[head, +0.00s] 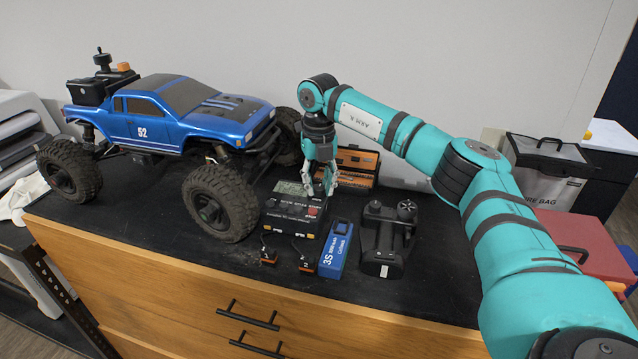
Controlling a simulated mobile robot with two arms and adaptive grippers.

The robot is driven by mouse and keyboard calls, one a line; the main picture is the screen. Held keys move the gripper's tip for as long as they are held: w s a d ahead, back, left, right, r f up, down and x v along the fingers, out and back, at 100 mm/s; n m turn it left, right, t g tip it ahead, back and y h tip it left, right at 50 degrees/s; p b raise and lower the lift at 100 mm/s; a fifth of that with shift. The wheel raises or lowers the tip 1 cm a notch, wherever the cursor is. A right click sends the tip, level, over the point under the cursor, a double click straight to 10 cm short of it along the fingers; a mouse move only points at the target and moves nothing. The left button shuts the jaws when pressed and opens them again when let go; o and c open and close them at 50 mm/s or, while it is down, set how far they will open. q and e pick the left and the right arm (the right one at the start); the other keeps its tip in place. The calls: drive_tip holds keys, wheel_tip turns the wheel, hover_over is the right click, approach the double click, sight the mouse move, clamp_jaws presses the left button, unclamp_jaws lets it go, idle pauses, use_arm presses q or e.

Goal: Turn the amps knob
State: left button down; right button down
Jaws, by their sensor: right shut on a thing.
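The black charger (283,209) sits on the bench mat between the truck and the transmitter. It has a grey-green display (290,188), a row of small buttons and a red button on its front. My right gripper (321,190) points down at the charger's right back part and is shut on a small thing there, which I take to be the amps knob. The fingers hide the knob, so its angle cannot be seen. My left gripper is not in view.
A blue truck (150,112) with big tyres stands at left. A blue 3S battery (336,250), two small leads (306,264) and a black transmitter (385,240) lie near the charger. An orange-and-black case (358,160) stands behind. Bare mat shows at front right.

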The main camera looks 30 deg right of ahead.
sight(319, 187)
idle(0.3)
drive_tip(key=c, duration=1)
unclamp_jaws()
drive_tip(key=shift+c, duration=0.2)
wheel_tip(319, 187, up, 12)
